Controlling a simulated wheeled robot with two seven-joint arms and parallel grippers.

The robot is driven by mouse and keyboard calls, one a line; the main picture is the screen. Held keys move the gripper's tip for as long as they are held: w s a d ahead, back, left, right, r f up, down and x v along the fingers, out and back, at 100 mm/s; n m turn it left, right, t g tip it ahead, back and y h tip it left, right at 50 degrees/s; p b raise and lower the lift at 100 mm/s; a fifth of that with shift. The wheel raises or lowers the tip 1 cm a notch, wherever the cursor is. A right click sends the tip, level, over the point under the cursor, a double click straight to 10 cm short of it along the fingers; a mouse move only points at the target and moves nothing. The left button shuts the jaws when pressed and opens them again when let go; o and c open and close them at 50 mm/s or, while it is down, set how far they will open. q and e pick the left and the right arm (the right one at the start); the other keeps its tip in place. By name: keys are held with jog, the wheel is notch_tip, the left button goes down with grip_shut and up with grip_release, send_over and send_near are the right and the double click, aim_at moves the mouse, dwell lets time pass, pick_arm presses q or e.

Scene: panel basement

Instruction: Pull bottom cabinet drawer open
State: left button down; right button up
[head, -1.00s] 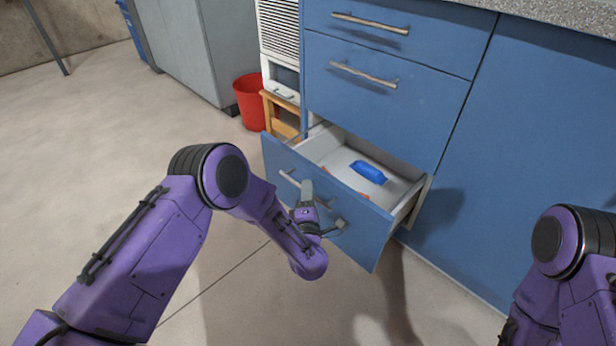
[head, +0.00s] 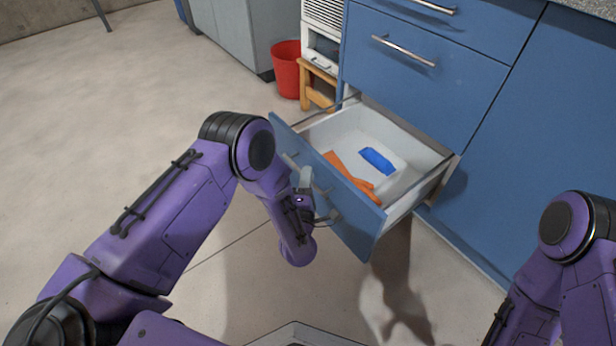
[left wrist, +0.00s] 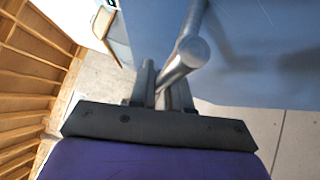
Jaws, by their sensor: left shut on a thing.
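The bottom drawer (head: 352,228) of the blue cabinet is pulled well out, its white inside showing. A blue item (head: 377,161) and an orange item (head: 352,176) lie in it. My left gripper (head: 312,200) is at the drawer's front face, shut on its metal bar handle (head: 290,160). In the left wrist view the handle (left wrist: 182,62) runs between the two fingers (left wrist: 162,92), beside the blue drawer front. My right arm (head: 575,245) is at the right edge; its gripper is out of view.
Two closed drawers (head: 425,75) are above the open one, and a tall blue door (head: 540,150) is to the right. A red bin (head: 288,70) and a wooden stool (head: 316,88) stand left of the cabinet. The concrete floor (head: 130,130) at left is clear.

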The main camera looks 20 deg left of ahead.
pick_arm(q)
jog(key=c, duration=1.2)
grip_release()
jog(key=p+v, duration=0.2)
jog(key=v, duration=0.8)
jog(key=shift+s+p, duration=0.25)
jog(key=shift+p, duration=0.1)
jog(key=shift+d+f, duration=0.1)
